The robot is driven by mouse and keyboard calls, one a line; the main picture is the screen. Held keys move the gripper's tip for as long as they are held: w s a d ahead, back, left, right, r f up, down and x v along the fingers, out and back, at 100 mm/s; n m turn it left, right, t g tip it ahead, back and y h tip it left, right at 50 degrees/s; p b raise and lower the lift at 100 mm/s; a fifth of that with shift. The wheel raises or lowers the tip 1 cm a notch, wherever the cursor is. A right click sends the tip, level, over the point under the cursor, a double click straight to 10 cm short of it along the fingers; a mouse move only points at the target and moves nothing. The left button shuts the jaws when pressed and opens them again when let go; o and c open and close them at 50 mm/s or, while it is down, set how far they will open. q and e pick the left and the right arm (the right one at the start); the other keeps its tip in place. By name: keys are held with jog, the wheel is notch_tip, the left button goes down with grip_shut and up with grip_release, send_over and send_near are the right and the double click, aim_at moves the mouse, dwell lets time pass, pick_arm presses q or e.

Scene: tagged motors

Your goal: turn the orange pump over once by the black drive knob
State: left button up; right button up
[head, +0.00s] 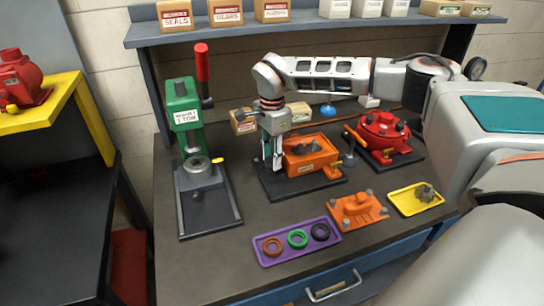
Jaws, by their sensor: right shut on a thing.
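The orange pump (318,160) is a box-shaped body on a black base plate (300,186), in the middle of the bench. Its top holds a dark grey inner part. My right gripper (272,164) comes in from the right over the back of the pump and points down at its left side. Its fingers are shut on the black drive knob there, which they hide almost wholly. I cannot make out the knob's angle. My left gripper is not in view.
A green press (184,115) with a red lever stands left. A red pump (382,132) stands right. In front are a purple tray (270,262) with rings, an orange cover (358,208) and a yellow tray (402,204) with a grey part. Free bench lies front left.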

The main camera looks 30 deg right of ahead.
jog(key=o, duration=1.1)
notch_tip(320, 180, up, 12)
dwell(0.4)
